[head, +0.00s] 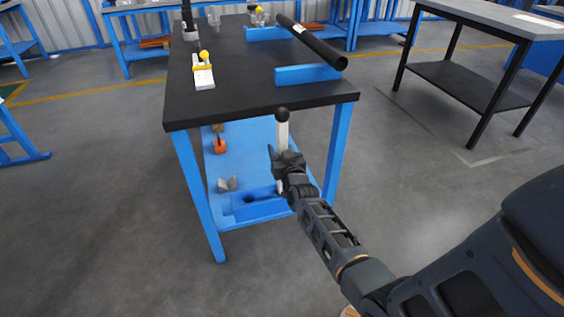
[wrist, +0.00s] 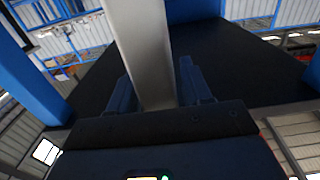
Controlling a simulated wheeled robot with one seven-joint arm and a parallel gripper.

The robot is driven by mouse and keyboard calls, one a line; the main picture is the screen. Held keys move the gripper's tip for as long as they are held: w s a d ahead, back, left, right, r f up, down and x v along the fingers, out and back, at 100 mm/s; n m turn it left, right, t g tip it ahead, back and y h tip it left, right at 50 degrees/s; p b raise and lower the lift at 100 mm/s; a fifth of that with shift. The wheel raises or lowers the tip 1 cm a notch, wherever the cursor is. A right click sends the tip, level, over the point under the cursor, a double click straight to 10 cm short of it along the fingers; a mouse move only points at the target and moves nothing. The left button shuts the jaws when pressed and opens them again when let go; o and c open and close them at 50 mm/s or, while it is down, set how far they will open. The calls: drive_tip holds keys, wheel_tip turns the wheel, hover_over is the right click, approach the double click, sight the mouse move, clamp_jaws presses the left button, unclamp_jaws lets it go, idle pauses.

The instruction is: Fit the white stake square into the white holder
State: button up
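The white stake (head: 282,135), a pale bar with a black ball on top, stands upright in front of the near end of the dark-topped table. My gripper (head: 284,160) is around its shaft and appears shut on it. In the wrist view the pale shaft (wrist: 150,50) runs between the two fingers of my gripper (wrist: 160,92). The stake's lower end is mostly hidden by my gripper. A white block with a yellow knob (head: 203,74), which may be the white holder, sits on the tabletop at the left; its opening is too small to make out.
The dark tabletop (head: 232,95) has blue supports (head: 307,75) bearing a long black pipe (head: 312,42) at the right. The blue lower shelf (head: 245,150) holds an orange part (head: 219,146) and a blue block (head: 258,208). The tabletop's near left part is clear.

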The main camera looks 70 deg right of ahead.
clamp_jaws()
drive_tip(key=shift+r, duration=0.1)
idle(0.4)
